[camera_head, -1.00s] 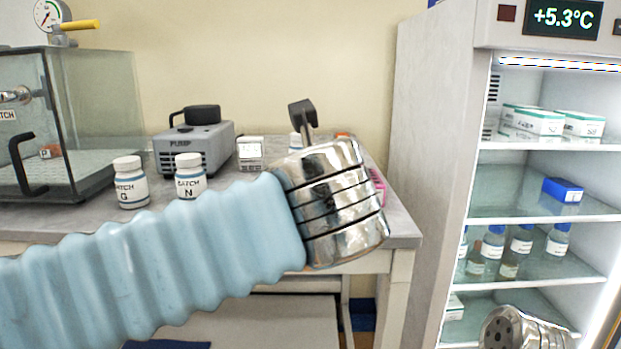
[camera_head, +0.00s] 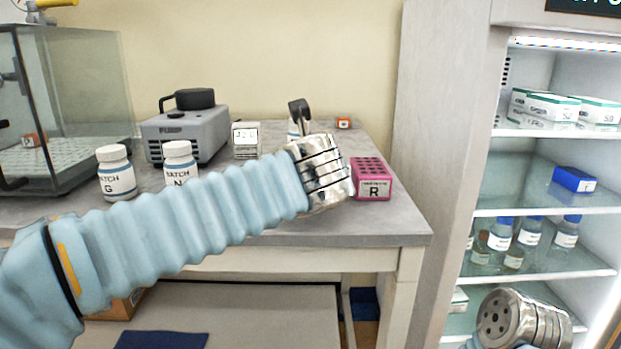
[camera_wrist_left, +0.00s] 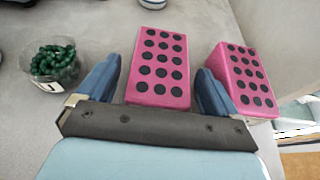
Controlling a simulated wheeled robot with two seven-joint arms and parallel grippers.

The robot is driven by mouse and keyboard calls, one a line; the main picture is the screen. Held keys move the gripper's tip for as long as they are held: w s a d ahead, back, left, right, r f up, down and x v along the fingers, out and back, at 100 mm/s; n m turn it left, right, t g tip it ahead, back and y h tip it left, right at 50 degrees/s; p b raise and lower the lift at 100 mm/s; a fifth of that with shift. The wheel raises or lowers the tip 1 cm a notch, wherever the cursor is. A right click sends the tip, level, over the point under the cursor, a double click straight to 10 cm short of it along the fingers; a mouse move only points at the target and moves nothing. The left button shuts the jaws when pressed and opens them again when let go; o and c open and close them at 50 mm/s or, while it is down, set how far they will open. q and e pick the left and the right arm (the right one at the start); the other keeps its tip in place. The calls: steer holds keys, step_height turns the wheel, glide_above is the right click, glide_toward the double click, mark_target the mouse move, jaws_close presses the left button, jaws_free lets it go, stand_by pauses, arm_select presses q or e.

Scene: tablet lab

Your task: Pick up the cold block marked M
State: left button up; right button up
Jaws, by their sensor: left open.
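In the left wrist view, two pink blocks with black holes on top stand on the grey bench. One pink block (camera_wrist_left: 158,62) is between the fingers of my left gripper (camera_wrist_left: 157,77), which is open with a finger on either side. The second pink block (camera_wrist_left: 245,78) stands to the right, outside the right finger. No letters show on them there. In the head view, one pink block marked R (camera_head: 373,188) stands right of my left wrist, which hides the other block and the fingers. No letter M is readable. My right gripper's fingers do not show.
A cup of green beads (camera_wrist_left: 54,66) stands left of the gripper. Bottles G (camera_head: 117,176) and N (camera_head: 180,165), a pump (camera_head: 183,135) and a glass chamber (camera_head: 70,95) are on the bench. An open-fronted fridge (camera_head: 445,120) is at right, with a blue block (camera_head: 574,180).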

arm_select(q)
steer(key=x, duration=0.2)
steer(key=shift+w+f, duration=0.2)
steer(key=shift+w, duration=0.1)
steer(key=c, duration=1.2)
steer(key=shift+r, duration=0.1)
